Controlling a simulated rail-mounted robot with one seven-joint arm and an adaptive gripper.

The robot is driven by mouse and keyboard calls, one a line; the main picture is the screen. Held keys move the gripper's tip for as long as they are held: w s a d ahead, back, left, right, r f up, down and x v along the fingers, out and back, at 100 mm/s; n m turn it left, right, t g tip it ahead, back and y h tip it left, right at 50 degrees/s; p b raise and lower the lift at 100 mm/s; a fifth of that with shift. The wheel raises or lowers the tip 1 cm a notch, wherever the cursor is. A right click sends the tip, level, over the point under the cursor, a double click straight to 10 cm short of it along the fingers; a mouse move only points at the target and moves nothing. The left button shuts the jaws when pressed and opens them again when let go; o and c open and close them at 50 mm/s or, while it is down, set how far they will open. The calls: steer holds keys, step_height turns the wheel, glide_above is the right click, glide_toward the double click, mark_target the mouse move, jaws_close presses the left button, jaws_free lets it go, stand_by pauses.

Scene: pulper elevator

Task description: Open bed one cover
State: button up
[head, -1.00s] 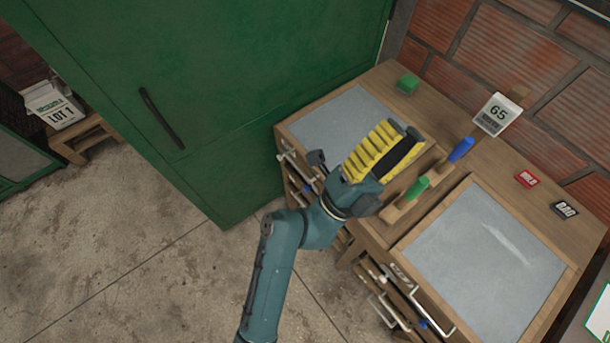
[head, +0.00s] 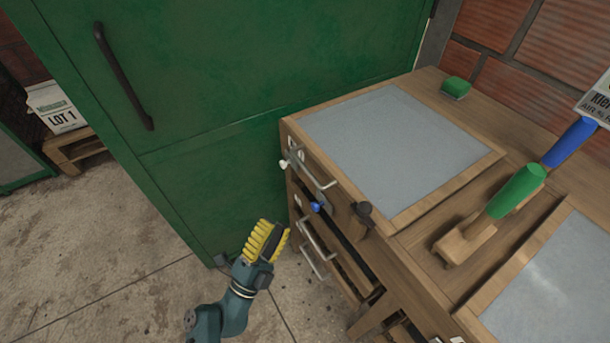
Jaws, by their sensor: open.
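A wooden bench has a left grey panel (head: 395,145) and a right grey panel (head: 560,285) set flat in its top, each in a wooden frame. I cannot tell from a label which is bed one's cover. On the bench front below the left panel are a metal bar handle (head: 318,173), a white knob (head: 284,164), a blue knob (head: 316,207) and a dark knob (head: 364,211). My gripper (head: 267,230), with yellow ribbed fingers, is open and empty. It appears left of the bench front, below the handle in the picture, apart from it.
A green cabinet (head: 240,80) with a dark handle stands behind and left of the bench. A green block (head: 456,87) sits at the back.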

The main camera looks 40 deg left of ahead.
mark_target(304, 167)
steer(key=b+x, duration=0.2)
steer(key=x, duration=1.2)
steer(key=shift+w+a+r, duration=0.1)
steer(key=shift+w+r, duration=0.1)
steer(key=shift+w, duration=0.1)
jaws_close()
